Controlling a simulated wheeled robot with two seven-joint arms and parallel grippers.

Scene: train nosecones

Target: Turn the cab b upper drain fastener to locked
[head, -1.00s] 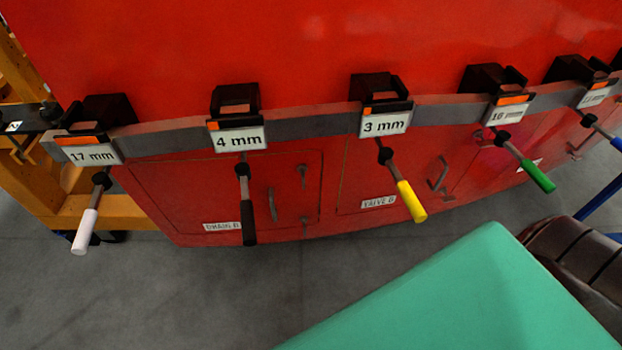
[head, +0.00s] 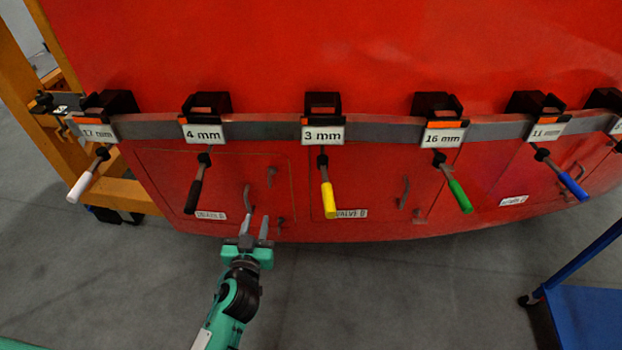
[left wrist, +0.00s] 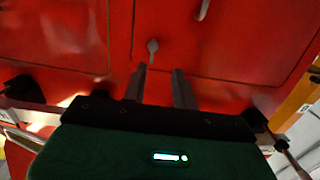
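The red panel labelled drain b (head: 225,170) has a grey curved handle (head: 248,197) and two small grey fasteners to its right. The upper drain fastener (head: 271,175) is above the lower one (head: 279,222). My left gripper (head: 256,218) is open and empty in front of the panel's lower part. In the left wrist view, which looks upside down, a fastener (left wrist: 152,46), apparently the upper one, lies just beyond the open fingertips (left wrist: 159,70), toward the left finger. I cannot tell whether it is locked. My right gripper is not in view.
A grey rail (head: 265,130) crosses above the panel with hanging hex tools, black-handled 4 mm (head: 193,197) and yellow-handled 3 mm (head: 328,200) nearest. An orange frame (head: 120,193) stands left and a blue cart (head: 585,315) lower right. The floor between is clear.

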